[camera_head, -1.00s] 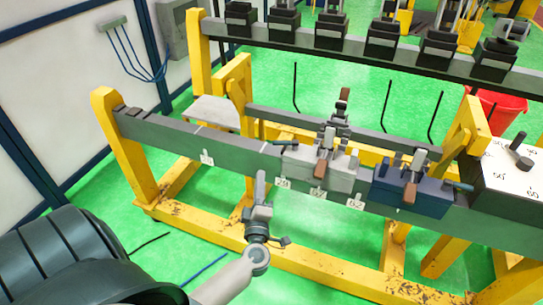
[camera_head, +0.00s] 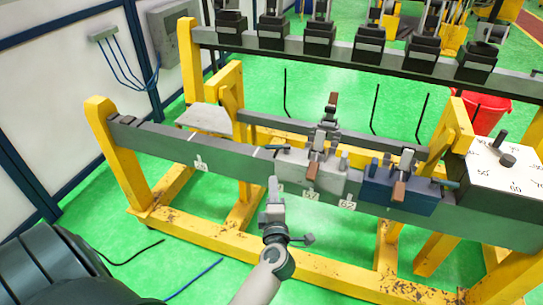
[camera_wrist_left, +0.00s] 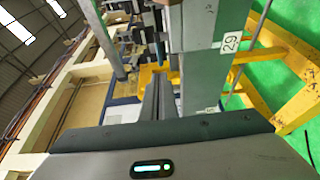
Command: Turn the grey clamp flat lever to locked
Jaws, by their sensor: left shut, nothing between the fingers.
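The grey clamp (camera_head: 325,184) is a pale block on the long grey beam. It carries upright metal linkage and a brown-ended handle (camera_head: 313,171) hanging at its front. A thin dark bar (camera_head: 277,147) sticks out to the left at its top. I cannot tell from the picture which part is the flat lever. My left gripper (camera_head: 273,184) is shut and empty, pointing up in front of the beam, left of the grey clamp's front and apart from the brown handle. In the left wrist view its fingers (camera_wrist_left: 158,97) are together beside the beam. My right gripper is not in view.
A blue clamp (camera_head: 385,196) sits right of the grey one. The grey beam (camera_head: 170,143) rests on a yellow frame (camera_head: 200,224). A white dial box (camera_head: 508,174) stands at the right end. A rear rail (camera_head: 390,62) carries several dark blocks.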

